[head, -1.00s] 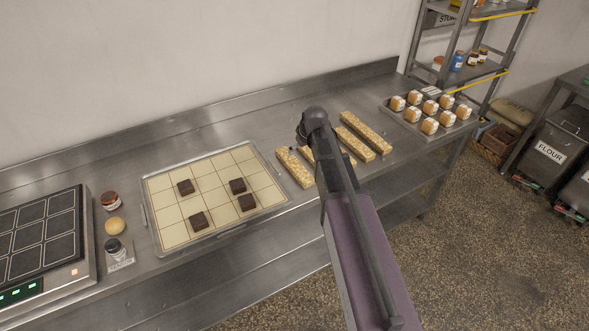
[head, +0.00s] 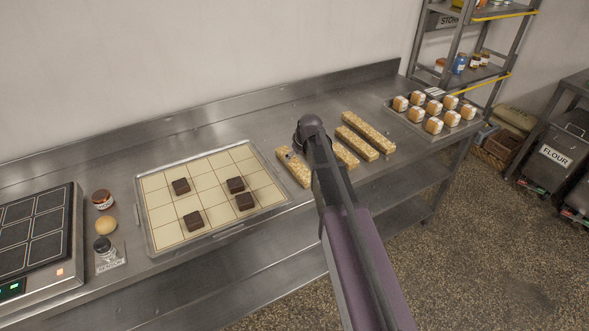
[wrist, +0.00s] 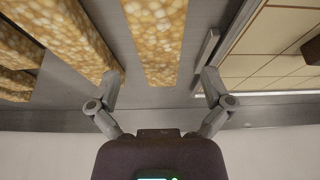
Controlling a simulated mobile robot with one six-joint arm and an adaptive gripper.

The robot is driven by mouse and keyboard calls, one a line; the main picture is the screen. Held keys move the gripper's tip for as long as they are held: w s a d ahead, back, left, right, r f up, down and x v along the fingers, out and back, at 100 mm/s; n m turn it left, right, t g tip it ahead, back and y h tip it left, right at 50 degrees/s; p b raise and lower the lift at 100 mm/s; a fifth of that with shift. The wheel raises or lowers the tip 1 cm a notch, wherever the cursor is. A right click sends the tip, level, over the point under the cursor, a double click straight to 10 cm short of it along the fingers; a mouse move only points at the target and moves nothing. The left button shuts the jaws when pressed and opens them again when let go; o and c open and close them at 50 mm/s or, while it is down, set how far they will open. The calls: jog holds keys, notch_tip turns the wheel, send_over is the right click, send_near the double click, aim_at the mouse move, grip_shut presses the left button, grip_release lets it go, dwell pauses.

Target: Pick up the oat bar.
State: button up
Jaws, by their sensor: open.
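Several long, golden oat bars lie on the steel counter in the head view. The leftmost oat bar (head: 293,168) is just right of the tiled tray, partly behind my arm; others (head: 368,134) lie to its right. In the wrist view, one oat bar (wrist: 157,40) runs between and beyond my open gripper (wrist: 160,78), its near end close to the level of the fingertips. The fingers are apart with nothing held; I cannot tell the height gap to the bar. Another oat bar (wrist: 88,35) lies close to the left fingertip. In the head view, my arm hides most of the gripper.
The cream tiled tray (head: 143,215) holds several dark brown squares (head: 235,185) on the left. A tray of small cakes (head: 434,125) is at right. The wall rises behind the counter.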

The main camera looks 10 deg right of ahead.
aim_at(295, 163)
jog(key=shift+f, duration=0.1)
dwell(0.3)
jog(key=shift+b+x, duration=2.4)
jog(key=shift+x, duration=0.1)
jog(key=shift+w, duration=0.1)
jog(key=c, duration=1.2)
